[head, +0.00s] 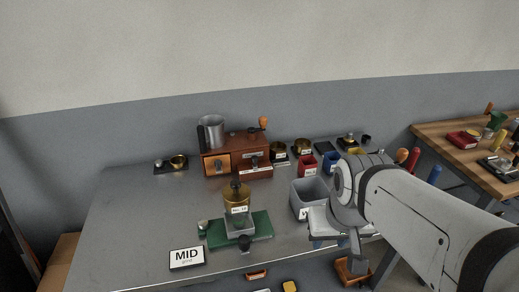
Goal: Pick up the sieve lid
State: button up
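A brass sieve (238,208) with a white number label stands upright on a green base (262,224), in the front middle of the bench. On its top is a brass lid (236,191) with a dark knob, which looks like the sieve lid. My arm reaches in from the lower right, and my gripper (337,236) is near the bench's front edge, to the right of the sieve and apart from it. The fingers are small and partly hidden by my wrist, so I cannot tell how far they are open.
A grey bin (308,196) stands between the sieve and my wrist. A wooden grinder (230,158) with a metal cup (211,131) is behind. The bench's left side is mostly clear.

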aim_at(237, 192)
jog(key=z, duration=0.65)
jog(key=k, duration=1.85)
jog(key=u, duration=0.95)
jog(key=i, duration=1.5)
